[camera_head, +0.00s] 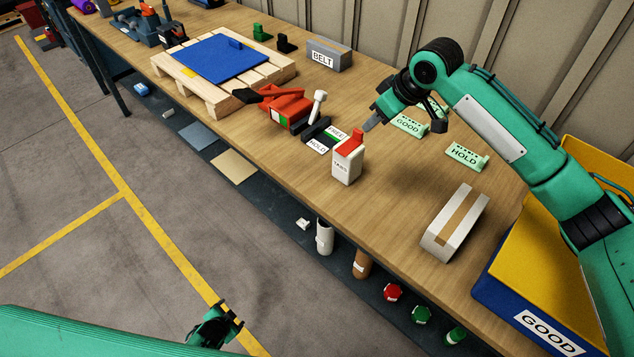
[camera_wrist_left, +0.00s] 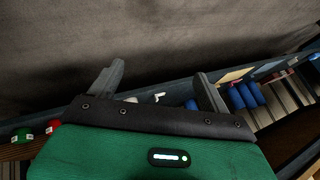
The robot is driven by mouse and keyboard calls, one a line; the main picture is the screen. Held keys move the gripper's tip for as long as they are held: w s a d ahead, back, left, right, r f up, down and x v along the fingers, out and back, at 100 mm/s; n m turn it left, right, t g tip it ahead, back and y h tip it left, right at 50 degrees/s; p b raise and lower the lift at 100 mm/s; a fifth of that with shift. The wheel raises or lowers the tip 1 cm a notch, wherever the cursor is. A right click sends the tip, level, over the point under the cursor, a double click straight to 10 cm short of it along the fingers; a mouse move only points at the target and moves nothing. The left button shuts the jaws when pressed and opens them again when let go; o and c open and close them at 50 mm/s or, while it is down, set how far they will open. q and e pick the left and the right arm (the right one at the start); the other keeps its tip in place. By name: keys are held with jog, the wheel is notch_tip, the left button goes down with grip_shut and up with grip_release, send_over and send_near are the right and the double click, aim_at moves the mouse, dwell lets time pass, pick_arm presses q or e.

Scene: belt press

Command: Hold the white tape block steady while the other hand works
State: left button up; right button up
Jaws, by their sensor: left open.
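The white tape block (camera_head: 440,232) with a tan tape stripe along its top lies on the bench at the right, apart from both grippers. My left gripper (camera_head: 234,318) is low at the bottom left, out over the floor side of the bench. In the left wrist view its two grey fingers (camera_wrist_left: 160,85) are spread, with nothing between them. My right gripper (camera_head: 372,125) is above the bench, up and left of the block, close to a white bottle with a red top (camera_head: 345,168). Its jaw state is unclear.
A blue bin labelled GOOD (camera_head: 520,318) stands right of the block. A red tool (camera_head: 285,108), black HOLD block (camera_head: 318,140), BELT box (camera_head: 330,54) and wooden pallet (camera_head: 210,95) are further left. Bench around the block is clear.

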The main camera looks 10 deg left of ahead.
pick_arm(q)
jog(key=w+a+r+m+t, duration=0.3)
jog(key=w+r+m+t, duration=0.1)
jog(key=w+r, duration=1.1)
jog(key=m+t+h, duration=0.7)
jog(key=m+h, duration=0.1)
jog(key=m, duration=1)
send_near(237, 92)
jog(key=x, duration=0.6)
jog(key=s+d+f+m+g+h, duration=0.1)
jog(key=s+d+f+m, duration=0.2)
jog(key=d, duration=0.5)
jog(key=s+d+f+m+g+h, duration=0.1)
jog(key=s+d+f+m, duration=0.3)
jog(key=s+d, duration=0.3)
jog(key=s+d+f+m+g+h, duration=0.1)
jog(key=s+d+f+m, duration=0.3)
jog(key=d, duration=0.5)
jog(key=shift+s+d+m+g, duration=0.3)
jog(key=shift+s+m, duration=0.25)
jog(key=shift+m, duration=0.25)
jog(key=shift+s+d, duration=0.1)
jog(key=shift+d, duration=0.2)
jog(key=x, duration=1.3)
jog(key=shift+w+d, duration=0.1)
jog(key=shift+w, duration=0.2)
